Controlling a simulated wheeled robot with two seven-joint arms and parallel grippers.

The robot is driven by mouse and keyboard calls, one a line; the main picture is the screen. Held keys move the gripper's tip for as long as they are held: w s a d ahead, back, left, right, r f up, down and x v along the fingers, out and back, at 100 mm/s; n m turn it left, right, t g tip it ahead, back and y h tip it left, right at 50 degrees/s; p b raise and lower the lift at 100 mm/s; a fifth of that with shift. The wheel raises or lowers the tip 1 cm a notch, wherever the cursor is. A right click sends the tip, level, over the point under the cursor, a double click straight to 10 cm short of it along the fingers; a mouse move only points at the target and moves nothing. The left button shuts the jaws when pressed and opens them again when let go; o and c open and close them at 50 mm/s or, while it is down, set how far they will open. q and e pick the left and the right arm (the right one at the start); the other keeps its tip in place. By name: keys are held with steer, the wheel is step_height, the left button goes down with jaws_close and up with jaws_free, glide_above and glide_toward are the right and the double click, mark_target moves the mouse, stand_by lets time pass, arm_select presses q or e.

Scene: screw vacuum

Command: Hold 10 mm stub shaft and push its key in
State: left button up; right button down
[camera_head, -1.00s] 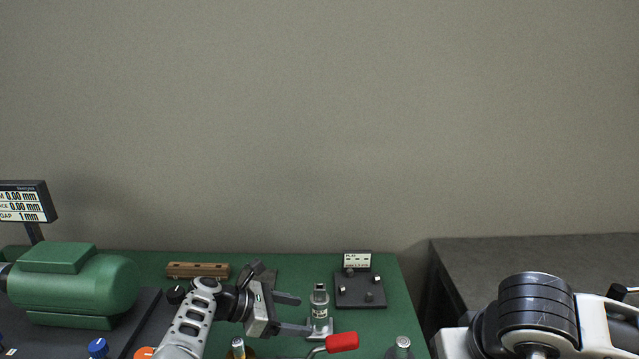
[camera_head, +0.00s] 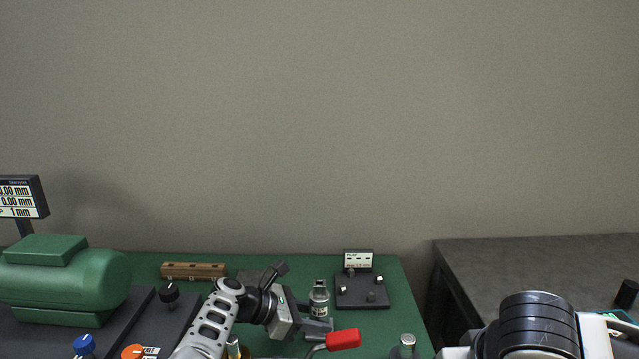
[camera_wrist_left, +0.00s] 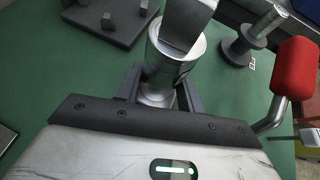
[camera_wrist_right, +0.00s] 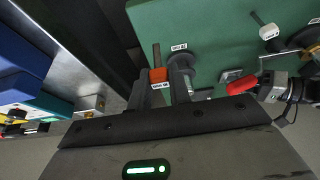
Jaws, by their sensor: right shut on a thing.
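The silver stub shaft (camera_head: 319,299) stands upright near the back right of the green mat, and it fills the middle of the left wrist view (camera_wrist_left: 175,65). My left gripper (camera_wrist_left: 160,92) is open, one finger on each side of the shaft's lower part; I cannot tell whether they touch it. The key is not clearly visible. My right gripper (camera_wrist_right: 172,85) is shut on an orange-handled tool (camera_wrist_right: 158,75) with a dark rod. Its fingers are outside the head view.
A red-handled lever (camera_head: 343,339) is just in front. A green motor (camera_head: 60,285) and a wooden rack (camera_head: 194,271) are to the left. A grey table (camera_head: 550,265) lies to the right.

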stand_by(0.3)
steer(key=shift+m, duration=0.3)
steer(key=w+a+r, duration=0.1)
steer(key=w, duration=0.2)
steer(key=w+a+r, duration=0.1)
steer(key=w, duration=0.3)
steer(key=w+a+r, duration=0.1)
steer(key=w+r, duration=0.1)
steer(key=w, duration=0.2)
steer(key=shift+w+a+r, duration=0.1)
steer(key=shift+w+a, duration=0.1)
steer(key=shift+a, duration=0.2)
steer(key=w+a+r, duration=0.4)
steer(key=w+a, duration=0.2)
steer(key=a, duration=0.1)
steer(key=w+a+r, duration=0.4)
steer(key=w+a, duration=0.2)
steer(key=a, duration=0.2)
steer(key=shift+r, duration=0.2)
glide_above(319, 296)
steer(key=shift+w+f, duration=0.2)
steer(key=shift+f, duration=1.3)
steer(key=shift+w+f, duration=0.2)
steer(key=shift+f, duration=1.25)
steer(key=shift+f, duration=2.1)
